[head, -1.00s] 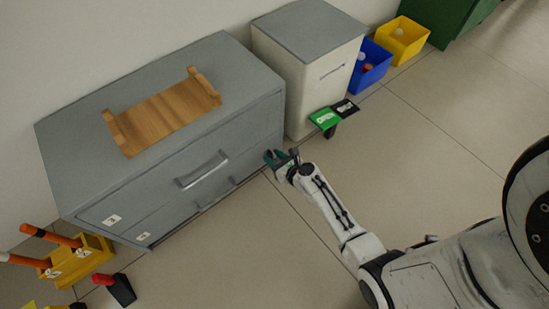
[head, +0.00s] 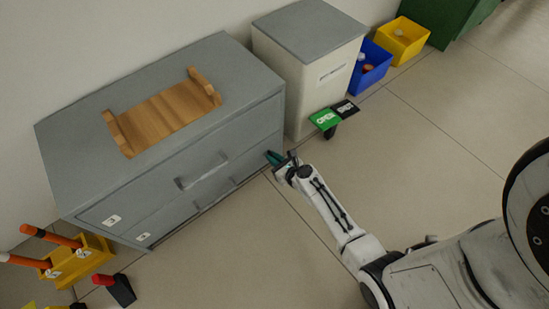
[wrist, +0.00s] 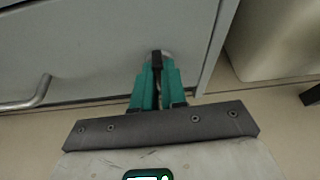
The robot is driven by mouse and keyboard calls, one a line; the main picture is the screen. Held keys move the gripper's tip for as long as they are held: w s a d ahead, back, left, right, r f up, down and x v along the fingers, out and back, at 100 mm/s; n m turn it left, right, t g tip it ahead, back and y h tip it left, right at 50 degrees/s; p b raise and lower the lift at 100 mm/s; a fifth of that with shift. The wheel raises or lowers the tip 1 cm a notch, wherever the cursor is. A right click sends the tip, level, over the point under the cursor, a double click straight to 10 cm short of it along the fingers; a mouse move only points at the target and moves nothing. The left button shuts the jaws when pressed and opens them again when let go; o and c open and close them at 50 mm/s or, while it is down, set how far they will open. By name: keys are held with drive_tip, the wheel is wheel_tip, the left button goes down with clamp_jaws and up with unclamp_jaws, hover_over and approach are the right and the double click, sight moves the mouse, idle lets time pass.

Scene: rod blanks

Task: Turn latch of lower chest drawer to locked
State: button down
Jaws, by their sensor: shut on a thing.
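The grey chest (head: 165,135) stands against the wall with two drawers, one above the other. The lower drawer (head: 190,205) is closed, and its bar handle (wrist: 38,95) shows at the left in the wrist view. The latch (wrist: 157,62) is a small dark tab on a round light base, near the right edge of the drawer front. My gripper (wrist: 158,80) has teal fingers shut on the latch tab, which points roughly upright in the wrist view. In the head view my gripper (head: 274,158) is at the chest's lower right corner, and the latch is hidden there.
Blue (head: 372,62) and yellow (head: 402,40) boxes stand beyond. A wooden tray (head: 165,112) lies on the chest.

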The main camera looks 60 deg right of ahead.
drive_tip(key=shift+w+a+f+n+t+h+b, duration=0.1)
drive_tip(key=shift+a+f+n+t+h+b, duration=0.15)
drive_tip(key=shift+n+h, duration=1.4)
drive_tip(key=shift+w+a+f+n+t+h+b, duration=0.25)
drive_tip(key=shift+n+h, duration=0.45)
drive_tip(key=shift+n, duration=2)
drive_tip(key=shift+s+a+f+n+t+h+b, duration=0.15)
drive_tip(key=shift+a+f+n+h+b, duration=0.2)
drive_tip(key=shift+n+h, duration=1.3)
drive_tip(key=shift+d+r+n+y, duration=0.1)
drive_tip(key=shift+d+n+y, duration=0.1)
drive_tip(key=shift+n+y, duration=0.35)
drive_tip(key=shift+h, duration=0.25)
drive_tip(key=c, duration=1.2)
unclamp_jaws()
drive_tip(key=p+v, duration=0.2)
drive_tip(key=v, duration=0.9)
drive_tip(key=shift+r, duration=0.1)
